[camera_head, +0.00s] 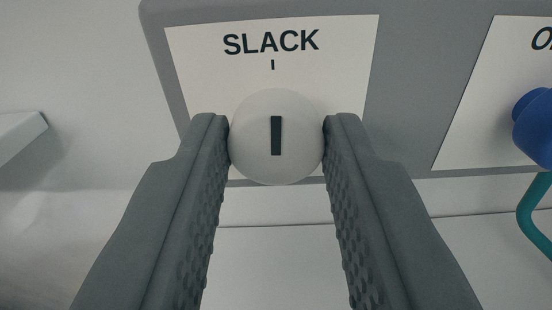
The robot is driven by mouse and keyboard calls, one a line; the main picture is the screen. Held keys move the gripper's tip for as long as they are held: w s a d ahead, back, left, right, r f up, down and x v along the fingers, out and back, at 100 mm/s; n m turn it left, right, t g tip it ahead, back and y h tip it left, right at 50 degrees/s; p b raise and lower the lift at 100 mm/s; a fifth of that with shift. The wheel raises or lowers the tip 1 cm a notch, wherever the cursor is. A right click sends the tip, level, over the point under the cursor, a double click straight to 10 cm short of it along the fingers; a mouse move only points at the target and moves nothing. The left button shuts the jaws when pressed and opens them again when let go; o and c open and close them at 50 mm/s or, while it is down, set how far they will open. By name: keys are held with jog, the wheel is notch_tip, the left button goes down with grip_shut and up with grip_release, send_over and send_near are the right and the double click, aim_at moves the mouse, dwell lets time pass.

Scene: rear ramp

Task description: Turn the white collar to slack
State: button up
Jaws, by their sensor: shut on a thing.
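The white collar (276,167) is a round knob with a dark bar mark on its face. The bar is close to upright, beneath the short tick under the word SLACK on a white label plate (200,70). My gripper (276,140) is shut on the collar, with one dark, textured finger touching its left side and the other its right side. The rest of the label's lower part is hidden behind the collar and fingers.
A blue knob (535,125) sits at the right edge on a second white label (480,120), whose text is cut off. A teal curved bar (527,215) hangs below it. A pale block (20,137) juts in at the left edge.

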jog(key=shift+f, duration=0.15)
jog(key=o, duration=1)
jog(key=shift+s, duration=0.1)
jog(key=s, duration=1.7)
jog(key=shift+s+a, duration=0.1)
jog(key=shift+a, duration=0.2)
